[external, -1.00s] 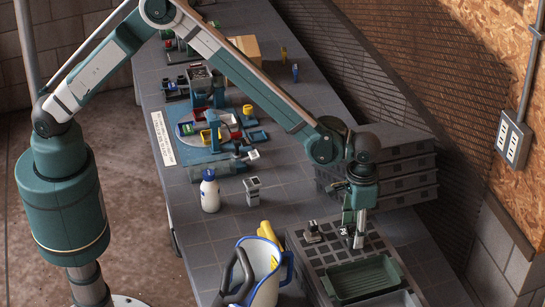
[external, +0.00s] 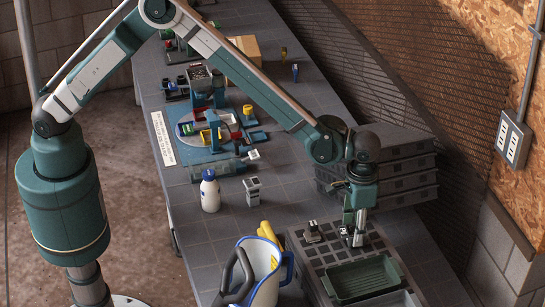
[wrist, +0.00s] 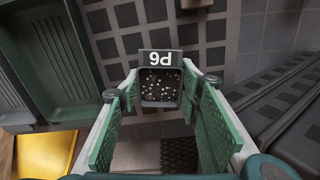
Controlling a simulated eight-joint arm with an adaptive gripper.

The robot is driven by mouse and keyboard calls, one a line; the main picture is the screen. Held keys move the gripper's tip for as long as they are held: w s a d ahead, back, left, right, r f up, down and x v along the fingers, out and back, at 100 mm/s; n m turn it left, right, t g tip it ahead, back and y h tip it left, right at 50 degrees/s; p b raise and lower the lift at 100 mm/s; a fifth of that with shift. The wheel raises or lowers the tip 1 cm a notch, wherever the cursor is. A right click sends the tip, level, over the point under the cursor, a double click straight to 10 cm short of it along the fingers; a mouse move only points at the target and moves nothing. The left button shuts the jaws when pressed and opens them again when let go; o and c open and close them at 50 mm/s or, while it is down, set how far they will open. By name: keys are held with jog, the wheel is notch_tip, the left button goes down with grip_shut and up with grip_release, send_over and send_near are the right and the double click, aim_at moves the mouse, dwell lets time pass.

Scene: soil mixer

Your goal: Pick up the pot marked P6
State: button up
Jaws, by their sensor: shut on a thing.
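The pot marked P6 (wrist: 160,88) is a small dark square pot with dark, white-flecked contents. Its white P6 label reads upside down in the wrist view. My gripper (wrist: 160,92) is shut on it, with a green-padded finger at its left and right sides. In the external view my gripper (external: 354,236) points down at the dark tray (external: 328,259), with the pot low between the fingers and largely hidden. I cannot tell whether the pot's base touches the tray.
Another small dark pot (external: 312,232) stands on the tray to the left. A green tray (external: 362,279) lies just in front. Stacked grey trays (external: 400,165) stand behind my gripper. A white-and-blue jug (external: 268,275) and a white bottle (external: 210,190) stand to the left.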

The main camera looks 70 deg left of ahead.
notch_tip(320, 180, up, 10)
dwell(0.6)
